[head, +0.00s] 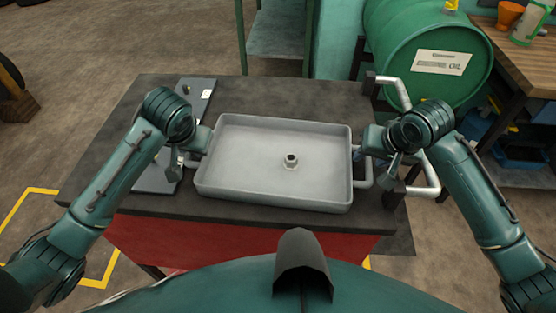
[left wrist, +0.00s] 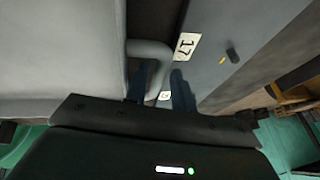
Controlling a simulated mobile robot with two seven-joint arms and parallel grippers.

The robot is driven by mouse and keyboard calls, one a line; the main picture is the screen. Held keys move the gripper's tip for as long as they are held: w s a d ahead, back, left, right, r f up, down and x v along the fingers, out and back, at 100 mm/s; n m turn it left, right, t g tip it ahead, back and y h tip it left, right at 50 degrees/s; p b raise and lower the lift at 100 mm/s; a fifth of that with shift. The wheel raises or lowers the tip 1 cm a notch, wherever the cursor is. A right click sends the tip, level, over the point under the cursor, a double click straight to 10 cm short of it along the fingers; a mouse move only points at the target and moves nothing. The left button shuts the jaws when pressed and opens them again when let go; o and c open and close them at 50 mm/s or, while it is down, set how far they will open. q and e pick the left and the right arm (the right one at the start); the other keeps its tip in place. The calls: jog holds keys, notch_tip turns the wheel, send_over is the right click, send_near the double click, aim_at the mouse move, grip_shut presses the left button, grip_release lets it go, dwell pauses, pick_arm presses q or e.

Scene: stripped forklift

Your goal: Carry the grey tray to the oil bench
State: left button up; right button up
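The grey tray (head: 240,150) lies flat on a dark-topped cart (head: 290,92), with a hex nut (head: 291,161) inside it. My left gripper (head: 197,150) is at the tray's left handle (left wrist: 150,50). In the left wrist view, the fingers (left wrist: 161,90) stand on either side of the handle bar, with a gap showing beside it. My right gripper (head: 362,154) is at the tray's right handle (head: 362,183); its fingertips are too small and hidden to judge. A wooden-topped bench (head: 530,65), likely the oil bench, stands at the far right.
A green oil drum (head: 415,40) lies on its side behind the cart's right. A grey panel with number labels (head: 195,100) lies left of the tray. The cart's pale push handle (head: 395,88) rises at the right. An orange cup (head: 509,14) stands on the bench.

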pick_arm(q)
jog(key=shift+w+f, duration=0.15)
jog(key=shift+f, duration=0.15)
pick_arm(e)
jog(key=shift+w+a+f, duration=0.1)
jog(key=shift+w+f, duration=0.05)
jog(key=shift+f, duration=0.15)
pick_arm(q)
jog(key=shift+c, duration=0.2)
jog(key=c, duration=0.4)
pick_arm(e)
jog(key=c, duration=0.5)
pick_arm(q)
grip_shut()
pick_arm(e)
grip_shut()
pick_arm(q)
jog(key=shift+r, duration=0.1)
pick_arm(e)
jog(key=shift+r, duration=0.1)
